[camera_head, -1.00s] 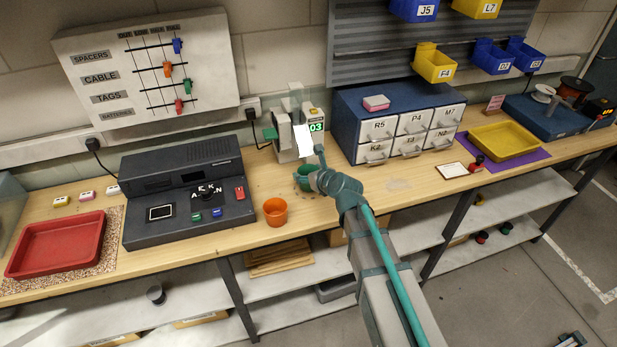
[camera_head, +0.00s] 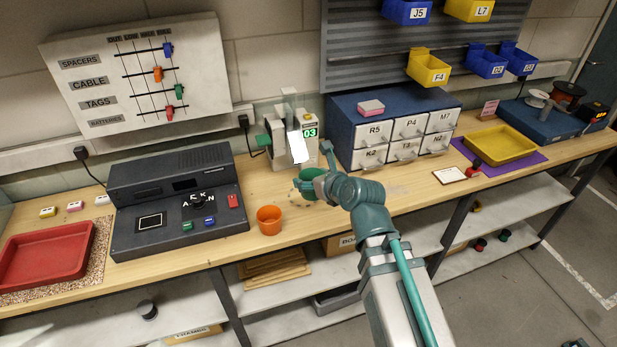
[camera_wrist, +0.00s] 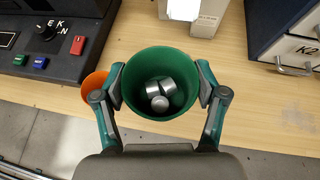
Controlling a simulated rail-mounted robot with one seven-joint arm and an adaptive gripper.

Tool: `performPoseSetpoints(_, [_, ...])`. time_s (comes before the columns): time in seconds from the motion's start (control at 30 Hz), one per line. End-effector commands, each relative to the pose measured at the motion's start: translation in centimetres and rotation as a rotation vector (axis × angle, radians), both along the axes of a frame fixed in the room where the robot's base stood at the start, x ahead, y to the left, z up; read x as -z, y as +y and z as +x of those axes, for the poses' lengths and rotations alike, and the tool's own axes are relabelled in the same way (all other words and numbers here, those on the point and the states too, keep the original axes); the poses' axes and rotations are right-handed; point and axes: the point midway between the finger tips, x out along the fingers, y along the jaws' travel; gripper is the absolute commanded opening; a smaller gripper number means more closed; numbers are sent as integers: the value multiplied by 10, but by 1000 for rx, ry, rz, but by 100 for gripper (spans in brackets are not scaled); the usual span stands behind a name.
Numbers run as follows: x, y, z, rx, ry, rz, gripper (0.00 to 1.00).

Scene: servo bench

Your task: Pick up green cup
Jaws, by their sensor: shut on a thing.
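The green cup (camera_wrist: 163,112) is upright in the middle of the wrist view, with several silver cylindrical pieces (camera_wrist: 160,92) inside it. My gripper (camera_wrist: 161,88) has one finger on each side of the cup and is shut on it. In the head view the green cup (camera_head: 309,189) shows above the front part of the bench, partly hidden by my gripper (camera_head: 306,184). I cannot tell whether its base touches the bench top.
An orange cup (camera_head: 269,220) stands on the bench (camera_head: 340,206) left of the green cup. A dispenser-like machine (camera_head: 282,144) reading 03 stands behind. A dark control console (camera_head: 175,200) is at left, a drawer cabinet (camera_head: 345,134) at right. Bench between cabinet and front edge is clear.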

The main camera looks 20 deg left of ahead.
Motion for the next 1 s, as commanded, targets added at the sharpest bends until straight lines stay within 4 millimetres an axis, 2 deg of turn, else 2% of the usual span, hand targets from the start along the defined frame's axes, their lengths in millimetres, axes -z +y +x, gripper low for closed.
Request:
performPoseSetpoints(0.07, [-3, -6, -11, 0, -2, 0, 35])
performPoseSetpoints(0.47, [-3, -8, -15, -3, -4, 2, 35])
performPoseSetpoints(1.0, [-15, -18, -23, 6, 0, 0, 35])
